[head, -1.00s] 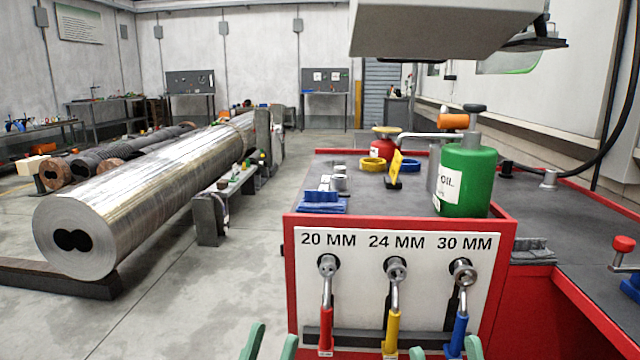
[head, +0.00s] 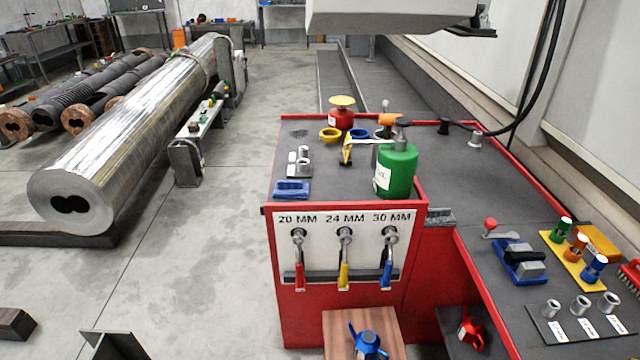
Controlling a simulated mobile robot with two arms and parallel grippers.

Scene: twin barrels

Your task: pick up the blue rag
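The blue rag appears to be the small folded blue item (head: 291,189) at the front left corner of the red workbench's dark top. It lies flat, close to the front edge above the "20 MM" label. Nothing touches it from above. Neither my left nor my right gripper shows in the head view now.
The red workbench (head: 335,306) has a front panel with three hanging wrenches. A long steel barrel (head: 130,135) lies at left.

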